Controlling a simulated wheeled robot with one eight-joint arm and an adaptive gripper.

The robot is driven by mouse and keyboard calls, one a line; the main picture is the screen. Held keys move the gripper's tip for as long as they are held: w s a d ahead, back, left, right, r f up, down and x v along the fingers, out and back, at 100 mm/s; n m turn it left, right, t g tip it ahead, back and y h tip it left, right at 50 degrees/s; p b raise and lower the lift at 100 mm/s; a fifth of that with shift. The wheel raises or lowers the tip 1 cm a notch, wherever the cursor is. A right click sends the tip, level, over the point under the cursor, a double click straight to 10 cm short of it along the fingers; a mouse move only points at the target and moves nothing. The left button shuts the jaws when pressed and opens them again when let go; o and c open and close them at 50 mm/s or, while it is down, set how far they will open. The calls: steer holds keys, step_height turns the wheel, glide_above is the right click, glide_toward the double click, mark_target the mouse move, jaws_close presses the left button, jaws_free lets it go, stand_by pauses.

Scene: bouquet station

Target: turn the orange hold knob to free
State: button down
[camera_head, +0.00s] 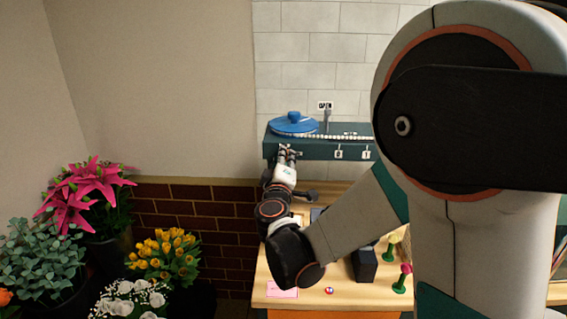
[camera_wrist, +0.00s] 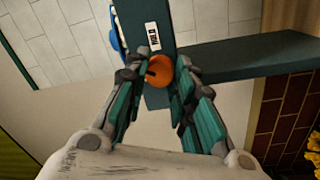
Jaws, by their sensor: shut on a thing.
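The orange hold knob (camera_wrist: 159,73) shows in the wrist view, on the dark teal front of the station (camera_wrist: 157,98). A dark mark runs across the knob's face, slanted in that picture. A white label reading HOLD (camera_wrist: 153,37) is beside it. My gripper (camera_wrist: 160,77) has its two fingers on either side of the knob and is shut on it. In the head view my gripper (camera_head: 288,152) is at the left part of the teal station shelf (camera_head: 310,149). The knob is hidden there behind the gripper.
A blue round lid (camera_head: 294,126) sits on the shelf, near a grey upright post (camera_head: 327,118). Below is a wooden table (camera_head: 340,297) with a dark block (camera_head: 365,264) and small green-based pieces. Yellow tulips (camera_head: 165,255) and pink lilies (camera_head: 85,190) stand at the left.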

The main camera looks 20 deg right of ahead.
steer(key=n, duration=0.7)
steer(key=shift+y+b, duration=0.3)
steer(key=shift+b, duration=0.1)
steer(key=shift+f+n, duration=0.1)
steer(key=shift+n, duration=0.2)
steer(key=c, duration=1.3)
jaws_free()
steer(key=v, duration=0.7)
steer(key=shift+s+f, duration=0.15)
steer(key=shift+s, duration=0.1)
